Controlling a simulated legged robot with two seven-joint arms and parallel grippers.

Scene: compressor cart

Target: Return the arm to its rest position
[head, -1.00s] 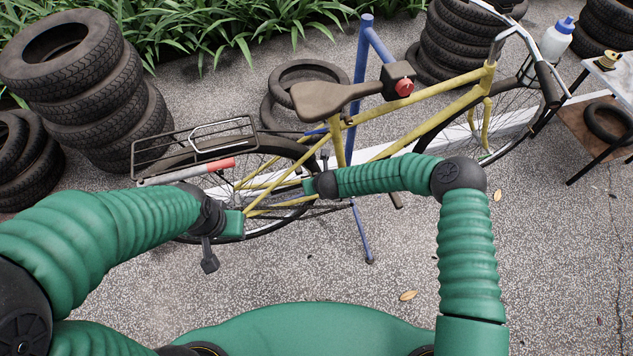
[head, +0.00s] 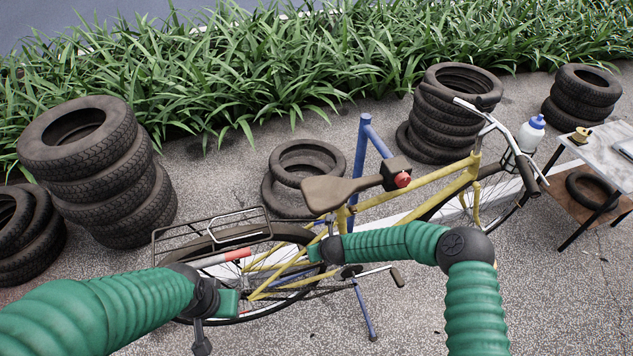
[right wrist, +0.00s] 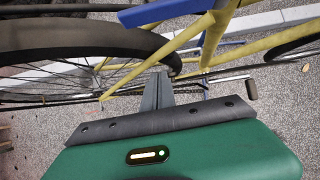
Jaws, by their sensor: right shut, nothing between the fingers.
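My right arm comes up from the lower right in the head view and bends left at a black elbow (head: 466,248). Its hand is over the rear part of the yellow bicycle (head: 440,186), below the saddle (head: 345,190). My right gripper (right wrist: 157,78) shows in the right wrist view, its grey fingers together and empty, with the rear wheel and frame tubes beyond. Its fingers are not clear in the head view. My left arm comes in from the left. My left gripper (head: 202,342) points down at the lower edge, its fingers too small and dark to judge.
The bicycle leans by a blue stand (head: 360,160). Tyre stacks stand at left (head: 95,190), behind (head: 445,125) and far right (head: 582,95). A small table (head: 605,150) is at right, with a white bottle (head: 530,135) beside it. Plants line the back. Paving at lower right is clear.

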